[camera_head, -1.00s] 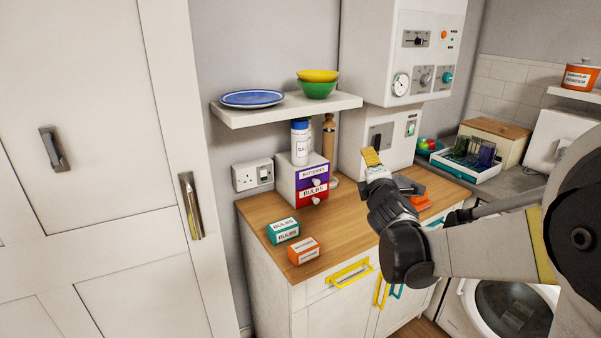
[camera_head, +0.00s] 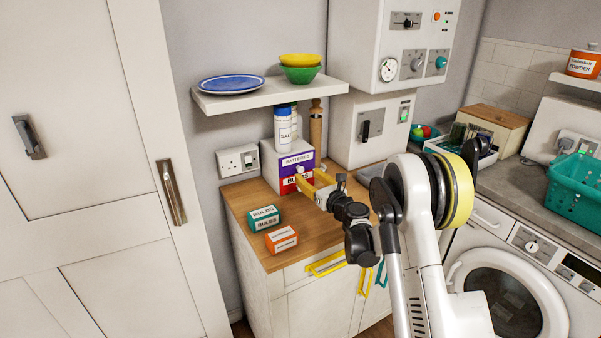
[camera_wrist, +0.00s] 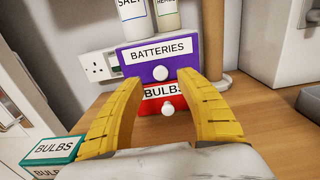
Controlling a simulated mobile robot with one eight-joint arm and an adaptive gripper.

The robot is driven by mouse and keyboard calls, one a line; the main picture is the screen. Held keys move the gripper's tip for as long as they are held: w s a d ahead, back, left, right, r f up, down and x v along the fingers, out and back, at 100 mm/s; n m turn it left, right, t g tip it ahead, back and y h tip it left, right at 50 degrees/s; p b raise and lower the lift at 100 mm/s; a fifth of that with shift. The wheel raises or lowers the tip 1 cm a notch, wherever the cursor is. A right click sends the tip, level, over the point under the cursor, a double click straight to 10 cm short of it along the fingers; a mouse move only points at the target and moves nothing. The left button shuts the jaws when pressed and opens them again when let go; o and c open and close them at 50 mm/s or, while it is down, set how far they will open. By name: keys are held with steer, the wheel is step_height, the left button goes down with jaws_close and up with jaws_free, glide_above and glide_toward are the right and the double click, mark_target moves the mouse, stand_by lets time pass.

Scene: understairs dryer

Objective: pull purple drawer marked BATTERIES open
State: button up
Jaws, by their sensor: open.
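The purple drawer marked BATTERIES (camera_head: 296,160) is the upper drawer of a small white unit on the wooden worktop. In the wrist view the purple drawer (camera_wrist: 143,65) faces me, with a round white knob (camera_wrist: 160,73) on its front. Below it is the red drawer marked BULBS (camera_wrist: 158,97), also with a white knob (camera_wrist: 168,109). Both drawers look shut. My gripper (camera_head: 306,179) has yellow fingers, spread open and empty, in front of the unit. In the wrist view my gripper (camera_wrist: 161,88) has its fingers either side of the knobs, apart from them.
A teal BULBS box (camera_head: 263,218) and an orange box (camera_head: 281,239) sit on the wooden worktop (camera_head: 245,195) at the left. Bottles (camera_head: 283,127) stand on the unit, under a shelf (camera_head: 268,96). A wooden cylinder (camera_wrist: 227,35) stands close on the right.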

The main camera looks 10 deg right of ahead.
mark_target(302, 170)
steer(key=b+x, duration=0.1)
steer(key=x, duration=0.4)
steer(key=shift+w, duration=0.2)
jaws_close()
